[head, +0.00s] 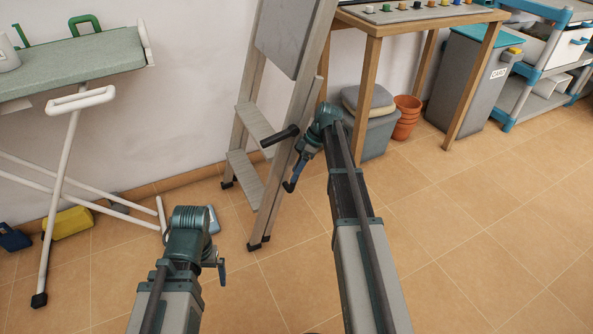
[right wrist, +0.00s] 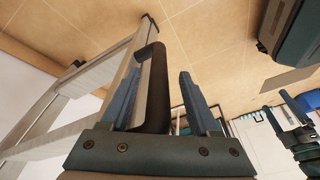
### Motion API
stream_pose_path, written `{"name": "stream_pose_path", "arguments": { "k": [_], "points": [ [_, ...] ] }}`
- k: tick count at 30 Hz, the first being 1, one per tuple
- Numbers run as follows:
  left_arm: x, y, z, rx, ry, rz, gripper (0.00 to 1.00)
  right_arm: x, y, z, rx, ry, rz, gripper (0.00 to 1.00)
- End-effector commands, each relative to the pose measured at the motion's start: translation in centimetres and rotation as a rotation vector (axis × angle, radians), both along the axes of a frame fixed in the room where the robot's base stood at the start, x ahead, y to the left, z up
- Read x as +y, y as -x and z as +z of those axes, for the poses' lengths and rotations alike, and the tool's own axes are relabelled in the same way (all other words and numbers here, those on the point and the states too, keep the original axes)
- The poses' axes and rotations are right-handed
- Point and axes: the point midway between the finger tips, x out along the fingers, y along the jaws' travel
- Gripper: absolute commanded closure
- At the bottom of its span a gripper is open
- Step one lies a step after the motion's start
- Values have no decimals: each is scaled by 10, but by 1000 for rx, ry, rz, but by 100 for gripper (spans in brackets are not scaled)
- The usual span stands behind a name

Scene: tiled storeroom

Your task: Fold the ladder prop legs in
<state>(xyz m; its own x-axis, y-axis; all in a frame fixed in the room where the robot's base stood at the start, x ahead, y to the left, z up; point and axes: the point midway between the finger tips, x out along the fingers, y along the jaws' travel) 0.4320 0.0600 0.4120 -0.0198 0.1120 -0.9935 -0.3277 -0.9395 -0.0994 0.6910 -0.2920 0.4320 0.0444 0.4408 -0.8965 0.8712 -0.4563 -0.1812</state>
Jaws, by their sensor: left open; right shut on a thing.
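The grey stepladder (head: 258,122) stands by the wall in the middle of the head view, its feet on the tiles. A second leg (head: 275,205) lies close along its right rail. A black handle (head: 280,136) sticks out from that side. My right gripper (head: 292,180) is at the ladder's right side. In the right wrist view the dark handle (right wrist: 155,85) stands between the fingers of my right gripper (right wrist: 158,70), which is shut on it; its grip is partly hidden in the head view. My left gripper (head: 221,268) is open and empty, low left of the ladder, apart from it.
An ironing board (head: 90,68) with white legs stands at the left. A wooden table (head: 372,25) stands close right of the ladder, with a grey bin (head: 378,130) and terracotta pots (head: 406,118) below. A blue-framed cart (head: 535,75) is further right. The floor at right is clear.

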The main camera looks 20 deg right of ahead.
Motion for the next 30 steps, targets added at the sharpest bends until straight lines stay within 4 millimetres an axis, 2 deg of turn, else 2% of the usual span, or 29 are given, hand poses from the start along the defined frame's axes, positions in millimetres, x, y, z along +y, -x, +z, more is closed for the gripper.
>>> {"name": "stream_pose_path", "arguments": {
  "k": [8, 22, 27, 30],
  "points": [
    [0, 0, 33, 1, 0, -6, 0, -12, 1, 33, -1, -3, -1, 43],
    [1, 0, 104, 2, -3, -12, 0, -47, 4, 104, 0, -2, -1, 43],
    [1, 0, 119, 2, -6, -8, 0, -56, 5, 119, 0, -1, -1, 43],
    [1, 0, 122, 3, -7, -7, 0, -59, 5, 121, 0, 0, -1, 43]
  ]
}}
